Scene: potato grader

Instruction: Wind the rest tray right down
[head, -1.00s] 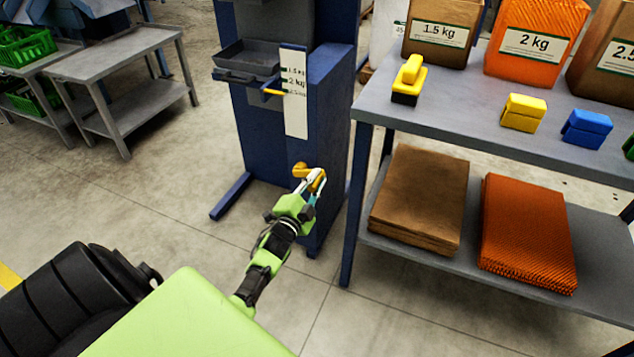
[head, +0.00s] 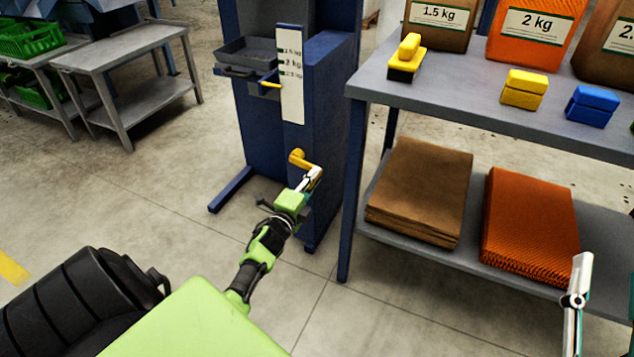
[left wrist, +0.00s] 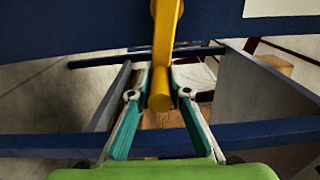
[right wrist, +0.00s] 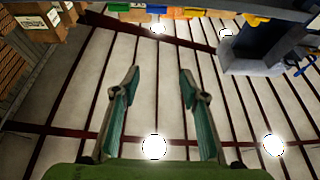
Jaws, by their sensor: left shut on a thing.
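The rest tray (head: 247,56) is a dark grey shallow tray on the front of a blue column. Its yellow pointer (head: 269,85) is just below the lowest marking on the white scale strip (head: 291,90). A yellow crank (head: 299,159) sits on the column's side, lower down. My left gripper (head: 314,175) is shut on the crank handle. In the left wrist view the yellow handle (left wrist: 160,90) lies between its fingers. My right gripper (right wrist: 158,75) is open and empty, and shows at the lower right of the head view (head: 577,290).
A grey table (head: 460,105) at the right carries sacks and yellow and blue blocks. Its lower shelf holds brown sacks (head: 420,190) and orange sacks (head: 530,225). A grey side table (head: 125,55) and green crates (head: 25,40) are at the back left.

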